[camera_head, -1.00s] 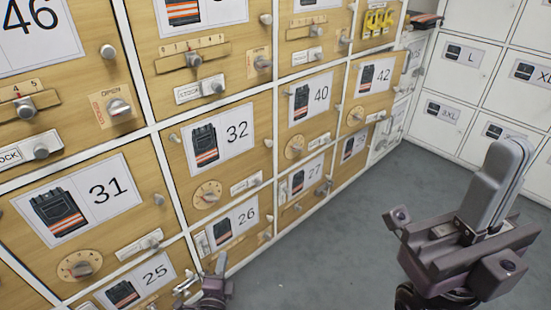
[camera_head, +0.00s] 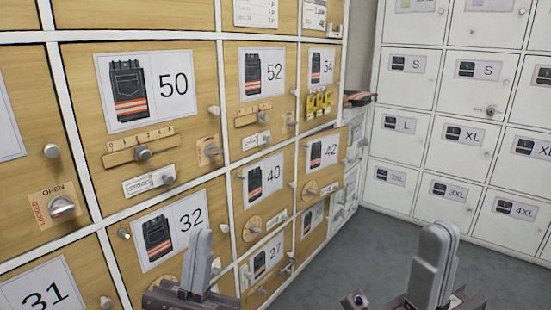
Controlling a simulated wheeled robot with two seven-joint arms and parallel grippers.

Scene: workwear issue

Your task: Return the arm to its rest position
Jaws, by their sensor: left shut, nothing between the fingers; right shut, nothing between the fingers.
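My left gripper (camera_head: 197,262) is at the bottom of the picture, left of the middle, in front of the lower lockers. Its grey fingers point up and are together, with nothing between them. It covers part of the area below the locker door numbered 32 (camera_head: 168,235). My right gripper (camera_head: 433,265) is at the bottom right, over the grey floor. Its fingers are also together, upright and empty. Both arms are mostly out of the picture below.
A wall of wooden locker doors with knobs, sliders and dials fills the left, including door 50 (camera_head: 145,90). White lockers with size labels (camera_head: 465,130) stand at the back right. Grey floor (camera_head: 375,245) is clear between. A dark folded item (camera_head: 358,98) sits on a ledge.

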